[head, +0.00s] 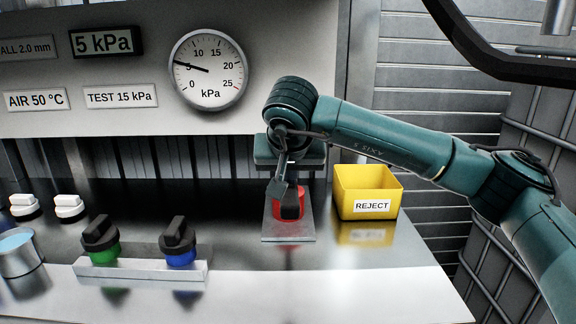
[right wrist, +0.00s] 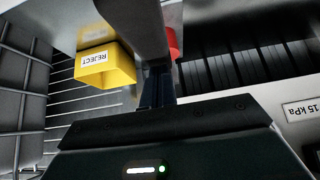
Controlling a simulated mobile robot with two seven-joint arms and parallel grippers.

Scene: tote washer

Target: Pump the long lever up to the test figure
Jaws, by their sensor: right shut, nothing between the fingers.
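The round gauge (head: 208,92) has its needle near 5, and the display (head: 107,42) reads 5 kPa. A sign (head: 120,96) reads TEST 15 kPa. My right gripper (head: 290,208) is shut and empty, pointing down in front of a red part (head: 278,207) on a metal plate (head: 289,232). I cannot tell whether it touches the red part. In the right wrist view the red part (right wrist: 172,42) shows beyond the gripper (right wrist: 152,70), partly hidden by a grey bar. I cannot clearly make out the long lever. My left gripper is out of view.
A yellow REJECT bin (head: 368,190) stands right of the plate. At left are a green-based knob (head: 101,240), a blue-based knob (head: 178,243), white switches (head: 69,207) and a cup (head: 18,254). The front right of the counter (head: 370,290) is clear.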

